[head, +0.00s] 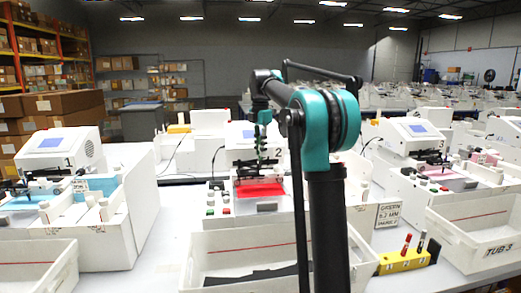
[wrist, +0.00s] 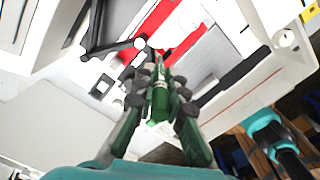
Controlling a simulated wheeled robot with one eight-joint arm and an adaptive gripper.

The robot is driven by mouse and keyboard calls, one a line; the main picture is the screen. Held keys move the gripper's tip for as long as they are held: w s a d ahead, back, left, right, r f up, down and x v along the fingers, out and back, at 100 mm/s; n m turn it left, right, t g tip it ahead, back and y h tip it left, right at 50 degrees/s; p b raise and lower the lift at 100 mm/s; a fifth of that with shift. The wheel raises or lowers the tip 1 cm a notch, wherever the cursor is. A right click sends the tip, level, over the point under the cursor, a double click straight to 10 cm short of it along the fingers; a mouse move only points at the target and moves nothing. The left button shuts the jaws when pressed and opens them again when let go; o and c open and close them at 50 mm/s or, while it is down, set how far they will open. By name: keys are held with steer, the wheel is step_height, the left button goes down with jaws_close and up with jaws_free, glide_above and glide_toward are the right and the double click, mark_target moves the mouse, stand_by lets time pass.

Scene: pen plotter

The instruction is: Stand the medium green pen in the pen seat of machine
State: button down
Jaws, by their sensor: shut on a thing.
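My gripper (head: 263,150) is in front of the plotter marked 2 (head: 234,138), above its red sheet (head: 260,189). In the wrist view, my gripper (wrist: 160,88) is shut on a green pen (wrist: 159,103), which lies between the dark finger pads with its narrow end toward the red sheet (wrist: 158,32). A black carriage part of the machine (wrist: 100,28) is up and left of the pen, apart from it in the picture. I cannot clearly make out the pen seat itself. The pen's size is hard to judge.
A yellow pen block (head: 403,262) holds a red-topped and a dark-topped pen, beside a sign reading GREEN (head: 388,216). White tubs (head: 240,262) stand along the front. Plotter 1 (head: 62,147) is left, plotter 3 (head: 415,137) right.

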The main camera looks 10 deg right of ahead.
mark_target(261, 159)
steer(key=shift+f, duration=3.8)
steer(key=c, duration=1.5)
jaws_free()
